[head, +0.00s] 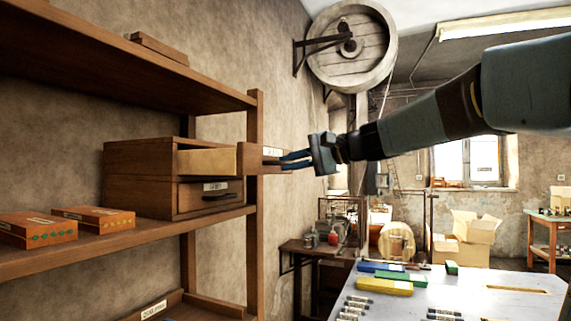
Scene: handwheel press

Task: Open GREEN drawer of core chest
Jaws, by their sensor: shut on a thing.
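The wooden core chest (140,179) stands on the left shelf and has two drawers, one above the other. The upper drawer (208,161) is pulled well out to the right, and its pale inner side shows. Its front (252,158) carries a small white label, seen at a steep angle. The lower drawer (208,197) is closed, with a white label and a dark handle. I cannot read either label clearly enough to tell which drawer is GREEN. My gripper (284,161) is shut at the upper drawer's front, on its handle, which the fingers mostly hide.
A shelf post (254,230) rises close beside the open drawer. Two orange boxes (93,217) lie on the same shelf, left of the chest. A grey table (460,298) with colored boxes stands at lower right. A big wooden wheel (352,47) hangs above my gripper.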

